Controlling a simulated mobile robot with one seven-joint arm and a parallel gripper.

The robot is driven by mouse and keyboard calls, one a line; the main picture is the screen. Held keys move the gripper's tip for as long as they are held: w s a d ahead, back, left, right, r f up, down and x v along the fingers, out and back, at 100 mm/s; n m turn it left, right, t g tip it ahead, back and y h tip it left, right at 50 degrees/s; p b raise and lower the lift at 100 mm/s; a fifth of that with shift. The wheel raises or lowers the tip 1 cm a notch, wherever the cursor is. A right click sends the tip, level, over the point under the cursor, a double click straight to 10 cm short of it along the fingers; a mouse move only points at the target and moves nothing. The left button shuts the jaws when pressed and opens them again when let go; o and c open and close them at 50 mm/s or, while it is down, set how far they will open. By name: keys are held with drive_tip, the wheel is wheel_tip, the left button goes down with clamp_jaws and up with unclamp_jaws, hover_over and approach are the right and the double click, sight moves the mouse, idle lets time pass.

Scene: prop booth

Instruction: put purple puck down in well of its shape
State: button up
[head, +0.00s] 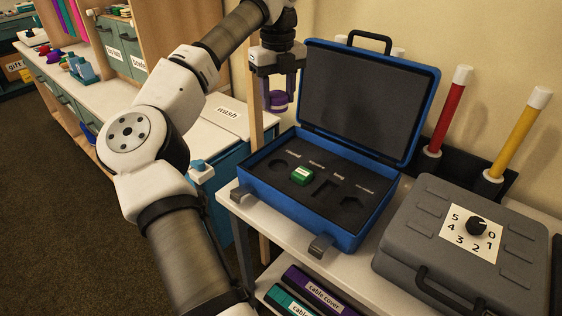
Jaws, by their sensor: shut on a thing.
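My gripper (278,92) is shut on the purple puck (277,101), which has a pale band on its side. The puck hangs in the air above the back left of the open blue case (284,212). I cannot tell if its outline is round or six-sided. The case's dark insert has a round well (278,170), a long well (324,190) and a six-sided well (351,204), all empty. A green block (302,175) sits at the square well. Small labels stand behind the wells.
The case's raised lid (367,100) stands at the back. A grey case (465,245) with a numbered dial is at the right. Red (450,110) and yellow (518,130) rods stand behind it. A bin labelled wash (228,112) is left of the blue case.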

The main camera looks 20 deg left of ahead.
drive_tip(key=shift+w+a+r+n+p, duration=0.15)
drive_tip(key=shift+w+n, duration=0.25)
drive_tip(key=shift+n, duration=0.2)
drive_tip(key=shift+w+d+r+n+p, duration=0.15)
drive_tip(key=shift+w+n, duration=0.2)
drive_tip(key=shift+n, duration=0.25)
drive_tip(key=n, duration=0.2)
drive_tip(key=w, duration=0.1)
drive_tip(key=shift+a+f+n+p, duration=0.25)
drive_tip(key=shift+a+n+p, duration=0.1)
drive_tip(key=shift+n+p, duration=0.05)
drive_tip(key=shift+n, duration=0.5)
drive_tip(key=f, duration=0.6)
drive_tip(key=f+p, duration=0.1)
drive_tip(key=f, duration=0.6)
drive_tip(key=f+p, duration=0.1)
drive_tip(key=f, duration=0.6)
drive_tip(key=shift+w+a+f, duration=0.1)
drive_tip(key=shift+w+f, duration=0.1)
drive_tip(key=shift+w, duration=0.05)
drive_tip(key=shift+f, duration=0.1)
